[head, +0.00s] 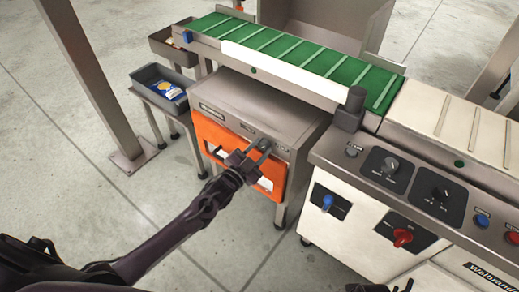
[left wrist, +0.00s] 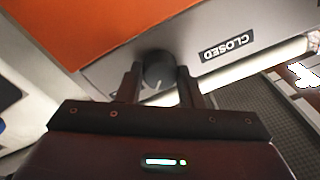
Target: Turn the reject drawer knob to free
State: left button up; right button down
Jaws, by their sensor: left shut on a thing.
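The reject drawer knob (left wrist: 157,70) is a dark round knob on a grey strip beside an orange panel. A "CLOSED" label (left wrist: 228,47) shows upside down to its right in the left wrist view. My left gripper (head: 260,153) reaches the upper front of the orange-fronted cabinet (head: 212,132) in the head view. In the left wrist view its two fingers (left wrist: 158,88) stand on either side of the knob, shut on it. A pale pointer line shows on the knob; the free mark cannot be made out. In the head view the gripper mostly covers the knob.
A green conveyor belt (head: 290,48) runs behind the cabinet. A control console (head: 345,178) with several knobs and buttons stands to the right. A grey bin (head: 150,76) with packets stands to the left, near a post (head: 92,75). Floor in front is clear.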

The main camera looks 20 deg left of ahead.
jog(key=shift+s, duration=0.1)
dwell(0.5)
pick_arm(q)
jog(key=o, duration=1)
jog(key=shift+c, duration=0.2)
pick_arm(e)
jog(key=shift+w+r, duration=0.1)
jog(key=shift+w, duration=0.2)
pick_arm(q)
jog(key=shift+s+a+f, duration=0.1)
jog(key=shift+s+a, duration=0.1)
jog(key=shift+s, duration=0.35)
jog(key=p+v, duration=0.1)
jog(key=v, duration=0.5)
jog(key=shift+s, duration=0.35)
pick_arm(e)
jog(key=f, duration=0.3)
jog(key=shift+s+d+f, duration=0.1)
jog(key=shift+s+d, duration=0.1)
jog(key=shift+d, duration=0.05)
pick_arm(q)
jog(key=shift+a, duration=0.15)
